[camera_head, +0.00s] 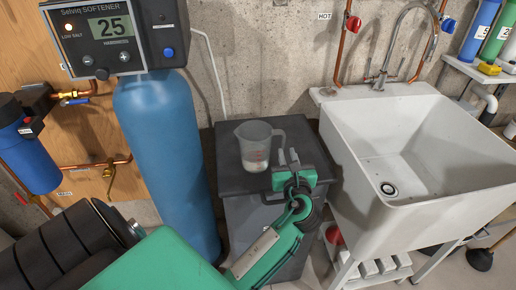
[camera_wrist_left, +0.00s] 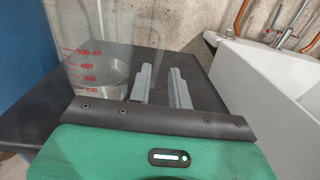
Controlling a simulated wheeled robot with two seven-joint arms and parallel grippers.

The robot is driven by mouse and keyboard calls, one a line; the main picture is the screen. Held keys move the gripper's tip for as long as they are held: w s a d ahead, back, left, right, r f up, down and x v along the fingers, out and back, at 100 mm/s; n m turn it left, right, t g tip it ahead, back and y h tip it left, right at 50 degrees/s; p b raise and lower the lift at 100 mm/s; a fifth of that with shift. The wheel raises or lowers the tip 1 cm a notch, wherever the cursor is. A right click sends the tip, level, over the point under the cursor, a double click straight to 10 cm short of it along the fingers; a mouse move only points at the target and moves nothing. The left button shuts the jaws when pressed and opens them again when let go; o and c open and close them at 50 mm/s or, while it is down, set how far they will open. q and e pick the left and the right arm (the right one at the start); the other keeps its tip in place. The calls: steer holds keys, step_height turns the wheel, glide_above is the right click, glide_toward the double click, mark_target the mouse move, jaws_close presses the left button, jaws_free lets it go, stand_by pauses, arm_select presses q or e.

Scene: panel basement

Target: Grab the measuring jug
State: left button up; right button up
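The measuring jug (camera_head: 256,146) is clear plastic with red marks and stands upright on a dark grey box lid (camera_head: 233,180). Its handle points right in the head view. My left gripper (camera_head: 288,156) is just to the right and near side of the jug, with its two grey fingers apart from it. In the left wrist view the jug (camera_wrist_left: 95,60) fills the left side, and the fingers (camera_wrist_left: 163,80) stand to its right with a narrow gap and nothing between them. My right gripper is not in view.
A blue softener tank (camera_head: 168,150) with a control head (camera_head: 112,38) rises left of the box. A white sink (camera_head: 420,150) stands close on the right. A concrete wall (camera_head: 265,70) is behind. The box lid around the jug is otherwise clear.

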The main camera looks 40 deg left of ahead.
mark_target(284, 145)
arm_select(q)
steer(key=x, duration=0.4)
steer(key=shift+w+a+r, duration=0.1)
steer(key=shift+a+r, duration=0.2)
steer(key=shift+w+a, duration=0.35)
jaws_close()
